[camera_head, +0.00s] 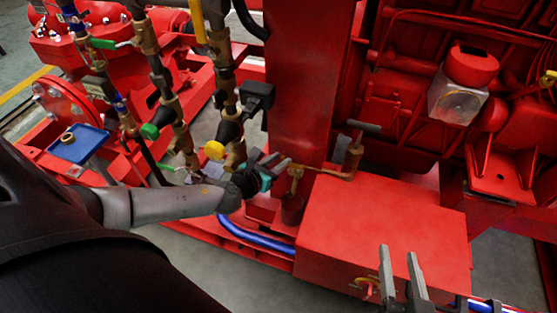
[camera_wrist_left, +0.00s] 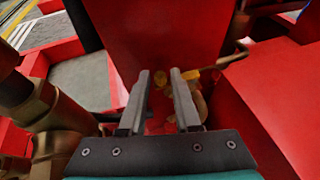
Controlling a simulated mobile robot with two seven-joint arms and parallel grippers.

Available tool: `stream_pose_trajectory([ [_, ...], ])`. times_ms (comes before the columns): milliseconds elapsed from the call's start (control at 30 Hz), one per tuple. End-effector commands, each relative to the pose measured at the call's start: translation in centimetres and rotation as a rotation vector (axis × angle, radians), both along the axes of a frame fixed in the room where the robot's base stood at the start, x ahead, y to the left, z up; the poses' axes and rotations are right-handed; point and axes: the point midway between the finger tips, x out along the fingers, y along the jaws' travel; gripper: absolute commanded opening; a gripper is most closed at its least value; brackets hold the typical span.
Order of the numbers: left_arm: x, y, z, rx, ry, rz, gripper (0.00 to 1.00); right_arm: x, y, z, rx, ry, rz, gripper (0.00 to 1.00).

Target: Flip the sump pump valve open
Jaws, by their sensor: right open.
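The brass sump pump valve (camera_head: 295,173), with a small lever-like top, stands above a dark red cylinder (camera_head: 292,208) beside the red box. In the left wrist view, yellow-brass parts of it (camera_wrist_left: 207,78) show behind and right of the fingertips, partly hidden. My left gripper (camera_head: 277,163) is just left of the valve, its fingers pointing at it. In the left wrist view, my left gripper (camera_wrist_left: 161,78) shows a gap between its fingers, with nothing clearly held. I cannot tell whether a finger touches the valve. My right gripper (camera_head: 400,252) is open and empty in front of the red box.
The red box (camera_head: 385,225) lies right of the valve, and a red column (camera_head: 303,85) rises behind it. A brass crank with a grey handle (camera_head: 363,127) stands behind the box. Brass pipes with green and yellow caps (camera_head: 214,150) crowd the left. A blue hose (camera_head: 255,238) runs below.

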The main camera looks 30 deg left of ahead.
Motion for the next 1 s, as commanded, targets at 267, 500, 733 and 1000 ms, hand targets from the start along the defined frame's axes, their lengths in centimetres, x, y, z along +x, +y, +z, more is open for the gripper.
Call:
stream_pose_trajectory([
  [267, -0.01, 0.02, 0.0, 0.0, 0.0, 0.0, 0.0, -0.01, 0.0, -0.04, 0.0, 0.001, 0.0, 0.5],
  [500, -0.01, 0.03, 0.0, 0.001, 0.0, 0.001, 0.0, -0.01, -0.01, -0.04, -0.001, 0.002, 0.0, 0.5],
  [733, -0.02, 0.02, 0.02, 0.0, 0.0, 0.003, 0.0, -0.02, -0.02, -0.03, -0.002, 0.003, 0.0, 0.5],
  [1000, -0.21, -0.1, 0.11, 0.001, 0.001, 0.039, 0.0, 0.27, -0.92, -0.21, -0.056, 0.08, -0.004, 0.5],
])
